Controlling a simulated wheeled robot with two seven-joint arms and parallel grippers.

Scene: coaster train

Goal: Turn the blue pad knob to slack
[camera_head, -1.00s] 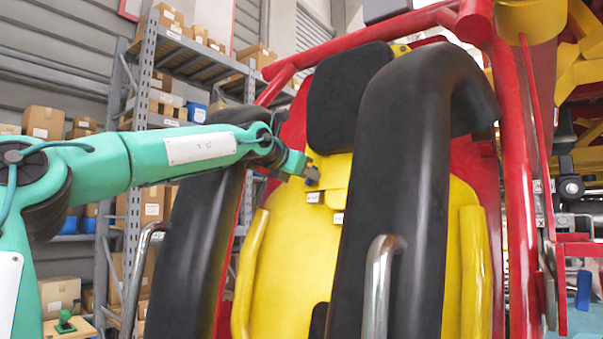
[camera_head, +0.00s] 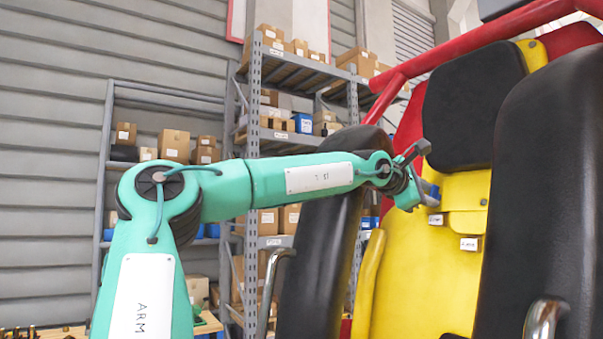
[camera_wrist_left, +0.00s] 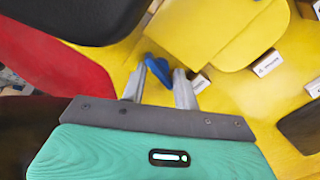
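The blue knob (camera_head: 434,191) sits on the yellow seat back (camera_head: 405,270), near the black headrest pad. My left gripper (camera_head: 426,196) is at the knob and hides part of it. In the left wrist view the knob (camera_wrist_left: 158,68) shows slanted between the tips of the two grey fingers (camera_wrist_left: 158,84). Its ends lie close to both fingers; whether they press on it I cannot tell. A small white tag (camera_head: 436,219) is just below the knob, and a second tag (camera_head: 469,244) is lower right. My right gripper is not in view.
Black padded restraints (camera_head: 322,258) flank the seat, with a metal handle (camera_head: 272,285) on the left one. The black headrest pad (camera_head: 470,105) and red frame bar (camera_head: 455,55) are close above the gripper. Shelves with boxes (camera_head: 175,145) stand behind.

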